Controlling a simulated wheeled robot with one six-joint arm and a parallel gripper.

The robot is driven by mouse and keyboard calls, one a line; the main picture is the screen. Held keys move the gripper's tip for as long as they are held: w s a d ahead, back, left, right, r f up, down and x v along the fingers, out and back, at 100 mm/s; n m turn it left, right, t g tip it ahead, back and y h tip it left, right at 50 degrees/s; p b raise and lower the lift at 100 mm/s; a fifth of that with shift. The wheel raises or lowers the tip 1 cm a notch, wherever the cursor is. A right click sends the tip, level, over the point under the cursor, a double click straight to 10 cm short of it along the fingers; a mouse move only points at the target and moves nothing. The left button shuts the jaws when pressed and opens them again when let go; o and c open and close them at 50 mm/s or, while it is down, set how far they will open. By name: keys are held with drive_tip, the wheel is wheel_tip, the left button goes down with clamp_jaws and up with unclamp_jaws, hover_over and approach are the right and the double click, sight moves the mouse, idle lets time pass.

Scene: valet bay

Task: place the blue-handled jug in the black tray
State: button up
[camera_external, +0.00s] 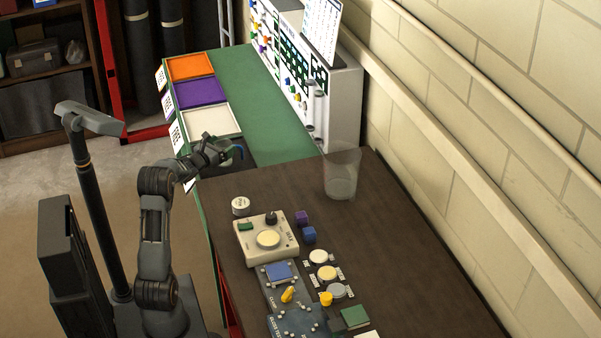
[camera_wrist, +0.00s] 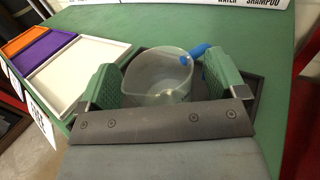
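The clear jug with a blue handle (camera_wrist: 160,75) stands upright between the green finger pads of my gripper (camera_wrist: 163,85) in the wrist view. The pads lie against its two sides, and the blue handle is at its far right. The black tray (camera_wrist: 258,84) shows around and beneath the jug; its near part is hidden by my gripper. I cannot tell whether the jug's base touches the tray. In the external view my gripper (camera_external: 222,150) is at the near end of the green bench, and it hides most of the jug and tray.
A white tray (camera_external: 211,122), a purple tray (camera_external: 201,92) and an orange tray (camera_external: 190,67) line the bench's left edge. A clear beaker (camera_external: 342,175) stands on the brown table by the wall. The green bench's middle is clear.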

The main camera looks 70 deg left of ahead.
drive_tip(key=shift+r, duration=0.15)
drive_tip(key=shift+s+r+p, duration=0.1)
drive_tip(key=shift+p, duration=0.2)
drive_tip(key=v, duration=1.1)
drive_tip(key=shift+s+d, duration=0.25)
drive_tip(key=shift+s, duration=0.1)
